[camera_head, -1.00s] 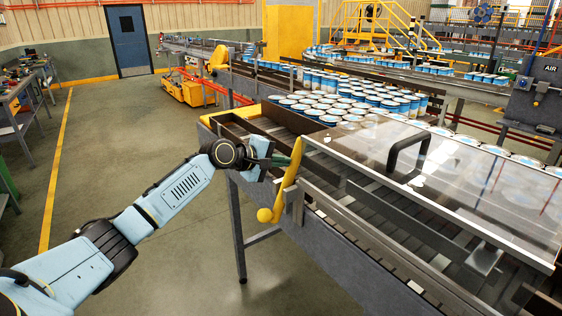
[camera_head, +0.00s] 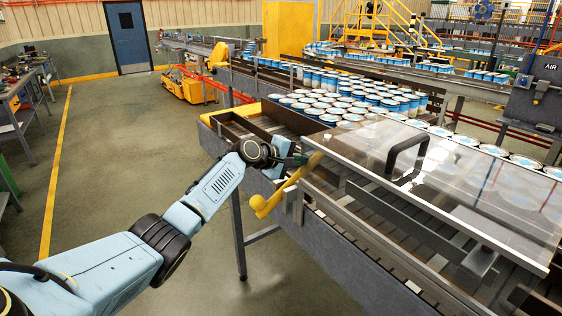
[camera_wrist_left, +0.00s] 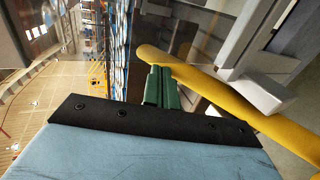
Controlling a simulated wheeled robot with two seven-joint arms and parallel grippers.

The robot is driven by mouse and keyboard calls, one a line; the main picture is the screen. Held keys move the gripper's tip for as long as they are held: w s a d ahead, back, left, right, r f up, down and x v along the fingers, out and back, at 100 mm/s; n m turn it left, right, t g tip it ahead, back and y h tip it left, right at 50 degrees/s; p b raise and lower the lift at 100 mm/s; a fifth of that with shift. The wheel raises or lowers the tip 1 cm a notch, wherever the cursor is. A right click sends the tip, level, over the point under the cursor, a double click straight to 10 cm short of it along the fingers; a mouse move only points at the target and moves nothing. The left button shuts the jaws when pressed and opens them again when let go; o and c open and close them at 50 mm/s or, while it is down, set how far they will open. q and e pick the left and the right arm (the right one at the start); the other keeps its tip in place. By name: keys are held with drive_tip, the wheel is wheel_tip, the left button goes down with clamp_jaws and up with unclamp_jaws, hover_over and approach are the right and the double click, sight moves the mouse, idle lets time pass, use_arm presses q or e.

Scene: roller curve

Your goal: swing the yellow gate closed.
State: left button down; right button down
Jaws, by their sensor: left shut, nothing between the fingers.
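The yellow gate (camera_head: 284,188) is a bar at the near left corner of the conveyor. In the head view it slants from a rounded knob at lower left up to the right, towards the edge of the clear cover. It also crosses the left wrist view (camera_wrist_left: 225,95) diagonally. My left gripper (camera_head: 300,158) is shut and empty, with its green fingers beside the upper part of the bar. In the left wrist view the fingers (camera_wrist_left: 162,88) are close against the bar's upper end; firm contact is hard to tell. My right gripper is not in view.
A clear cover (camera_head: 470,190) with a black handle (camera_head: 408,152) lies over the conveyor on the right. Many cans (camera_head: 345,105) crowd the conveyor behind the gate. A brown-walled tray section (camera_head: 225,128) is at the left end. The floor (camera_head: 110,150) at left is clear.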

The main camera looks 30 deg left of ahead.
use_arm(q)
drive_tip(key=shift+w+d+g, duration=0.15)
drive_tip(key=shift+w+g, duration=0.25)
drive_tip(key=shift+w+d+f+g+y, duration=0.1)
drive_tip(key=shift+w+f+g+y, duration=0.1)
drive_tip(key=shift+f+g+y, duration=0.15)
drive_tip(key=shift+w+d+f, duration=0.15)
drive_tip(key=shift+w+f, duration=0.05)
drive_tip(key=shift+f, duration=0.15)
drive_tip(key=shift+w+d+f, duration=0.15)
drive_tip(key=shift+w+f, duration=0.45)
drive_tip(key=shift+f, duration=0.2)
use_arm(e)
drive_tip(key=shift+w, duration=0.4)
use_arm(q)
drive_tip(key=shift+r, duration=0.1)
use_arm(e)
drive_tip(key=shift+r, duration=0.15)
